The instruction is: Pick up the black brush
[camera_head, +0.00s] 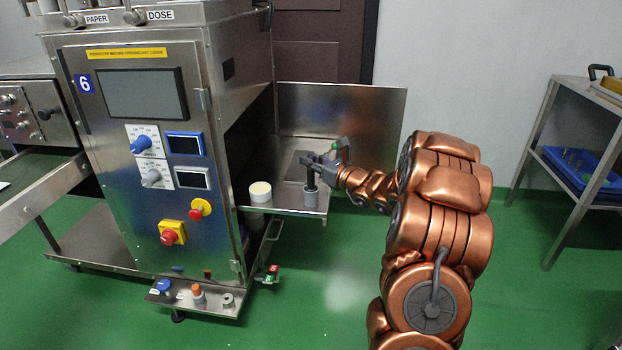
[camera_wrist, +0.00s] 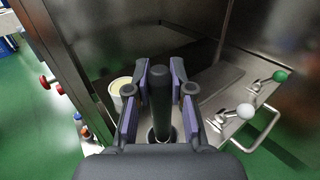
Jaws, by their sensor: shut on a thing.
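The black brush (camera_wrist: 161,92) stands upright between the fingers of my gripper (camera_wrist: 161,100) in the wrist view. In the head view, my gripper (camera_head: 318,163) is at the machine's side shelf, shut on the dark handle of the brush (camera_head: 311,178). The brush's lower end is at a grey round holder (camera_head: 311,195) on the shelf; I cannot tell whether it is inside it or just above. In the wrist view a ring-like rim (camera_wrist: 153,135) shows around its base, partly hidden by my gripper.
A cream-topped cylinder (camera_head: 260,192) stands left of the holder on the steel shelf (camera_head: 285,207). A steel panel (camera_head: 370,118) rises behind the shelf. Levers with green (camera_wrist: 281,76) and white (camera_wrist: 245,111) knobs stick up at the right in the wrist view. A steel rack (camera_head: 560,150) stands far right.

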